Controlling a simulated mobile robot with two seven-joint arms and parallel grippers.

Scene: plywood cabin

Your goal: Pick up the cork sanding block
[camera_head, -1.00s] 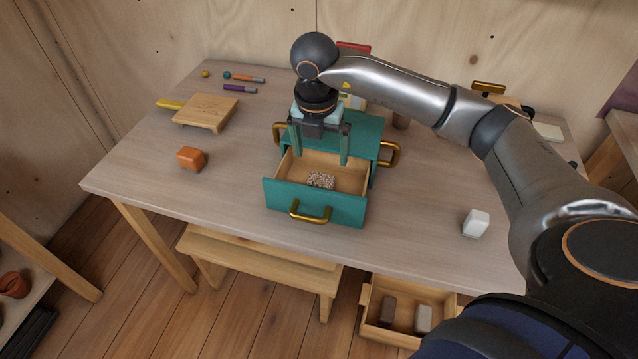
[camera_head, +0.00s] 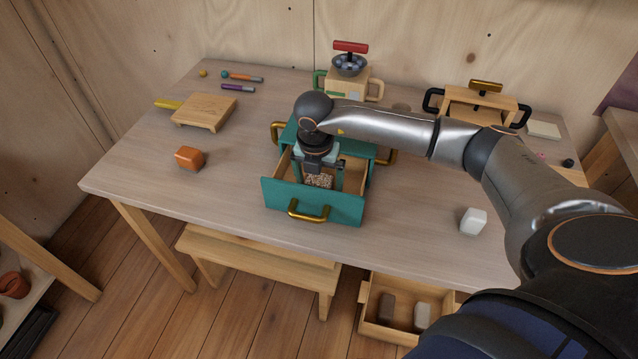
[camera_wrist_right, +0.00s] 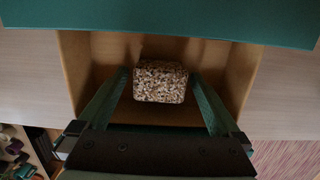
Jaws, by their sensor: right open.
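The speckled cork sanding block (camera_head: 318,181) lies in the open drawer of a small teal chest (camera_head: 335,207). In the right wrist view the cork block (camera_wrist_right: 161,82) sits on the drawer floor, between the two fingers. My right gripper (camera_head: 318,178) is open and reaches down into the drawer, with a finger on each side of the block. In the wrist view the right gripper (camera_wrist_right: 160,90) shows gaps between its fingers and the block. My left gripper is not in view.
The drawer walls (camera_wrist_right: 75,75) stand close around the fingers. An orange block (camera_head: 190,158), a wooden board (camera_head: 205,112) and a white block (camera_head: 473,221) lie on the table. A grinder (camera_head: 348,80) and a wooden box (camera_head: 480,105) stand at the back.

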